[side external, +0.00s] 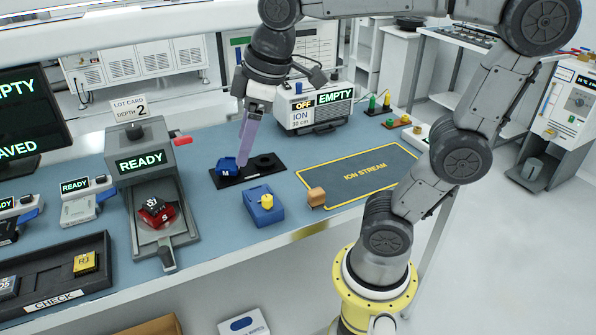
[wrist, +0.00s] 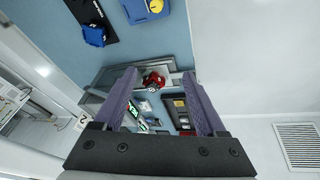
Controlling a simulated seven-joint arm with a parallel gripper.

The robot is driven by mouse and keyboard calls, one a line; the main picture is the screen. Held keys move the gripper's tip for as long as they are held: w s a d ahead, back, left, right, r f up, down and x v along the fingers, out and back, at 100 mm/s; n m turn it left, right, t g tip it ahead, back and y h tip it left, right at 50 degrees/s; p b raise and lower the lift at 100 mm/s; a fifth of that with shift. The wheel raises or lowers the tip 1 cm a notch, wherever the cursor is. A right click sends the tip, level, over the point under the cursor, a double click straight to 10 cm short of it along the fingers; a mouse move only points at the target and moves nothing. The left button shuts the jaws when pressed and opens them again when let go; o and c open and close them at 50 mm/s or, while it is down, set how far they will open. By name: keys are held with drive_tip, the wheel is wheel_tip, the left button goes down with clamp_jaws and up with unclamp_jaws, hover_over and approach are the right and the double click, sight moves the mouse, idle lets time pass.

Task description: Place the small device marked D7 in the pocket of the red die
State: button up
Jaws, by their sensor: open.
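A red die (side external: 165,219) sits in the slide of the press-like station, with a black piece with white lettering (side external: 151,206) on top. The die (wrist: 153,77) also shows between my fingers in the wrist view, farther off. No label clearly reads D7. A grey-blue device (side external: 8,287) at the tray's left end has a mark too small to read surely, like D5 or D7. A yellow device (side external: 85,262) in the same tray looks marked R1. My gripper (side external: 243,161) is open and empty, with purple fingers, above the black plate beside a blue piece marked M (side external: 228,167).
The black CHECK tray (side external: 50,303) is at the front left. The station (side external: 140,150) reads READY. The yellow-outlined ION STREAM area (side external: 365,172) is mostly clear.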

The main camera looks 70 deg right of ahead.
drive_tip(key=s+d+f+m+t, duration=0.1)
drive_tip(key=s+f+m, duration=0.3)
drive_tip(key=s, duration=0.5)
wheel_tip(320, 180, down, 2)
drive_tip(key=shift+f+m+t, duration=0.1)
drive_tip(key=shift+m+t, duration=0.3)
idle(0.4)
